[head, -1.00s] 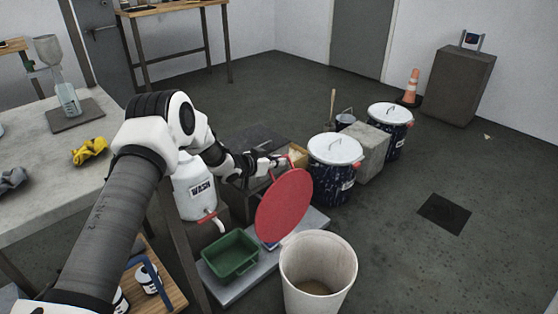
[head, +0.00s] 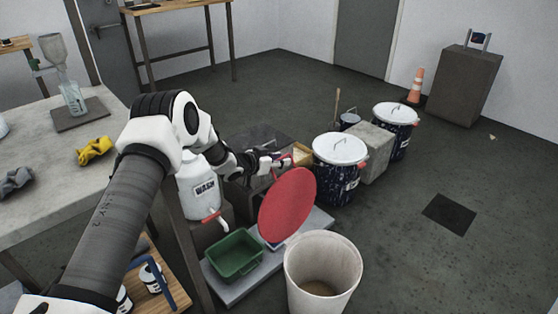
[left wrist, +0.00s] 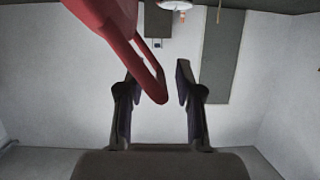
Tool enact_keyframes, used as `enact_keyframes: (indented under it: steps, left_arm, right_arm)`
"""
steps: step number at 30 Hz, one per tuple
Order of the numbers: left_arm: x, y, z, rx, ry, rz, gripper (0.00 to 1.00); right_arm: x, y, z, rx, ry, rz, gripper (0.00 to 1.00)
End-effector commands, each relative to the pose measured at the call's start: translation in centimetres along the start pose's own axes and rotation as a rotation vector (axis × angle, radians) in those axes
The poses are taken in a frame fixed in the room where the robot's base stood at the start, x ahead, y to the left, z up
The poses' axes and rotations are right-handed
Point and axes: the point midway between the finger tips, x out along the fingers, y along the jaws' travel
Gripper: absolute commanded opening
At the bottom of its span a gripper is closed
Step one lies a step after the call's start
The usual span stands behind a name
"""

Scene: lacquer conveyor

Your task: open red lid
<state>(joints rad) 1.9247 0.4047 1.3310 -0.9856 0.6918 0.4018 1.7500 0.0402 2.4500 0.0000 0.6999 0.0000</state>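The round red lid (head: 287,206) stands steeply tilted, nearly on edge, in the middle of the head view, just left of and behind the rim of the open pale bin (head: 322,268). I cannot tell whether the lid touches the bin. My left gripper (head: 279,162) is at the lid's upper back side; the lid partly hides it. In the left wrist view, the two fingers (left wrist: 157,90) are spread apart. The lid's red loop handle (left wrist: 152,76) reaches between them, with a gap to the right finger. My right gripper is not in view.
A green tub (head: 234,256) sits on a grey platform left of the bin. A white wash container (head: 198,190) with a red tap is beside my arm. Two dark drums with white lids, the nearer one (head: 340,150), stand behind. Floor to the right is mostly free.

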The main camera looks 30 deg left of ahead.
Motion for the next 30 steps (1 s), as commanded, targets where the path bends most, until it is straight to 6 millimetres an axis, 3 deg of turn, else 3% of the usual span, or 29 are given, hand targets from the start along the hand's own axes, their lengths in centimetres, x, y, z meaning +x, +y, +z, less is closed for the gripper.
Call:
enact_keyframes:
  steps: [5,15,24,26,27,30]
  left_arm:
    - [-0.8,-0.1,-2.1,0.0,0.004,0.0,0.35]
    - [-3.5,-0.1,-8.6,0.001,0.001,0.001,0.35]
    - [-3.8,-0.1,-9.2,0.0,-0.001,0.0,0.35]
    - [-3.8,-0.1,-9.2,-0.002,-0.001,0.0,0.17]
    - [-3.8,-0.1,-9.2,-0.012,-0.001,0.0,0.03]
    - [-3.8,0.1,-9.4,-0.066,0.012,0.008,0.0]
  right_arm:
    - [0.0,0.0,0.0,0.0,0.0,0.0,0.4]
    - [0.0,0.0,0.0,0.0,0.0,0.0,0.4]
    - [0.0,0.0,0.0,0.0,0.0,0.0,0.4]
    - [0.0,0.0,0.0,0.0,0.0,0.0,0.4]
    - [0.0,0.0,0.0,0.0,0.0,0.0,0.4]
    - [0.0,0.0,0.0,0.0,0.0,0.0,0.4]
